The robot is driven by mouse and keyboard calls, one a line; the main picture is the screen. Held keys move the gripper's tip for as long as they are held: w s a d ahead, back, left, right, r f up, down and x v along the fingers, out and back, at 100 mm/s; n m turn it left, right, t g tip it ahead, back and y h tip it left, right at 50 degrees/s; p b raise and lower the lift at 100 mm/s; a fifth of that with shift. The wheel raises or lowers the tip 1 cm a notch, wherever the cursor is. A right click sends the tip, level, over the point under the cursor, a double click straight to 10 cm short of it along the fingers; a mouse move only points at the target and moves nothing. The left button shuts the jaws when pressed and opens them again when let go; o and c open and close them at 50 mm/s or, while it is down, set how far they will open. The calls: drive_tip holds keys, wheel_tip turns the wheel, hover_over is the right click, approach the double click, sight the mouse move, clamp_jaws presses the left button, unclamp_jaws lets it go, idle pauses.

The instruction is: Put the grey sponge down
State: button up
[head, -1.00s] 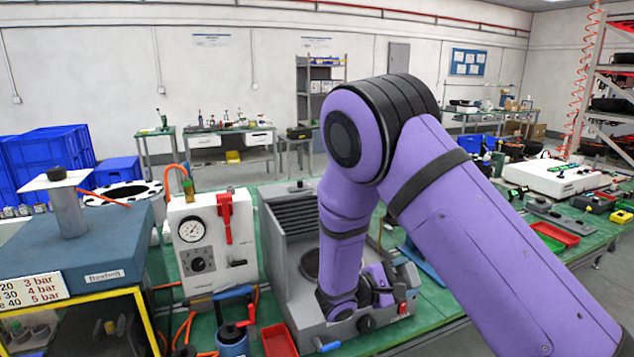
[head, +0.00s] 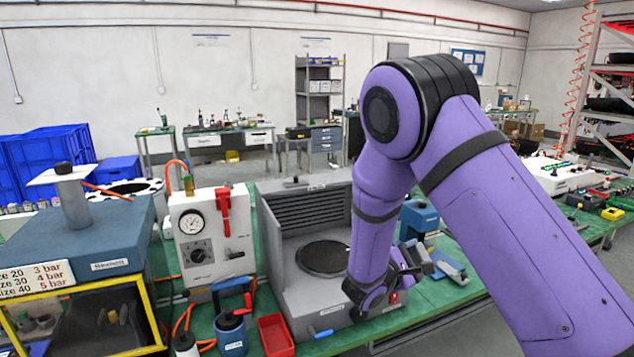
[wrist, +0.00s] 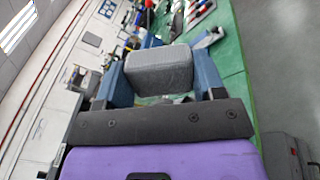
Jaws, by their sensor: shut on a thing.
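The grey sponge (wrist: 160,66) is a rounded light-grey block in the wrist view. My gripper (wrist: 163,78) is shut on it, with one blue finger pressed to each side. In the head view my gripper (head: 420,262) is at the right front corner of the grey open-fronted machine, with the green bench behind it. It is partly hidden by my own wrist, and I cannot clearly make out the sponge there. I cannot tell how high the sponge is held.
The grey machine (head: 287,262) has a dark round plate (head: 324,258) inside. A white gauge box (head: 211,238), a blue pot (head: 231,336) and a red tray (head: 275,335) stand left of it. A blue device (head: 418,219) stands behind my gripper. Some green bench top (head: 440,290) is bare at right.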

drive_tip(key=w+d+r+n+t+y, duration=0.2)
drive_tip(key=w+d+n+t+y, duration=0.3)
drive_tip(key=y, duration=0.4)
drive_tip(key=shift+d+r+n+t, duration=0.2)
drive_tip(key=shift+d+n+t, duration=0.55)
drive_tip(key=shift+n, duration=0.35)
drive_tip(key=shift+w+a, duration=0.1)
